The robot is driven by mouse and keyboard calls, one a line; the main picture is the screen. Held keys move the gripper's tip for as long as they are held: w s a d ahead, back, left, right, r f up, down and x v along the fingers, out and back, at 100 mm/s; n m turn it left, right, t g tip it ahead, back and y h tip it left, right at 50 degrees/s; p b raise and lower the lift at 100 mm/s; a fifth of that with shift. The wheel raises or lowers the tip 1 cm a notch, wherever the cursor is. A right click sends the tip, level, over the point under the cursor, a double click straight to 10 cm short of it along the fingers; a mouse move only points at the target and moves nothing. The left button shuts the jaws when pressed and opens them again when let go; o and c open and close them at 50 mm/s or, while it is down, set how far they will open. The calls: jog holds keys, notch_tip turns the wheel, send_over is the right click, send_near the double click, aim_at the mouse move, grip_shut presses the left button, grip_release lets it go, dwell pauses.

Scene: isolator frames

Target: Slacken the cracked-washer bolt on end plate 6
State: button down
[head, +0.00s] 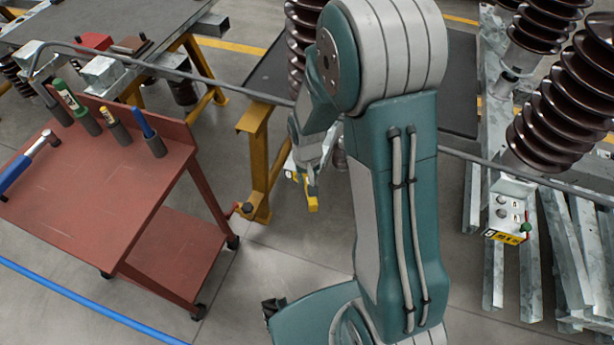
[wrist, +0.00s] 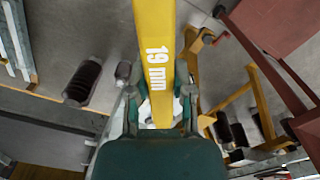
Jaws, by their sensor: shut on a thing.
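My gripper (wrist: 158,98) is shut on a yellow spanner (wrist: 156,45) marked "19 mm", which points away between the fingers in the wrist view. In the head view the spanner (head: 312,196) hangs below my gripper (head: 309,168), left of my arm and over open floor, well apart from any bolt. An end plate (head: 512,198) at the right, under a brown ribbed insulator, bears several bolt heads and a yellow label (head: 505,237) that seems to start with 6. A small green and red part sits at its right edge. Which washer is cracked is too small to tell.
A red tool cart (head: 100,185) stands at left with coloured handles in holders and a blue-handled tool. A grey rail (head: 460,155) crosses behind my arm. Galvanised steel sections (head: 570,250) lie at right. A blue line (head: 70,292) crosses the floor at lower left.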

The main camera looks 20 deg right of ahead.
jog(key=shift+f, duration=0.75)
dwell(0.3)
jog(key=w+d+n, duration=0.4)
jog(key=d+n, duration=0.6)
jog(key=n, duration=0.2)
jog(key=shift+w, duration=0.3)
dwell(0.4)
notch_tip(320, 180, up, 2)
jog(key=shift+r, duration=0.1)
dwell(0.3)
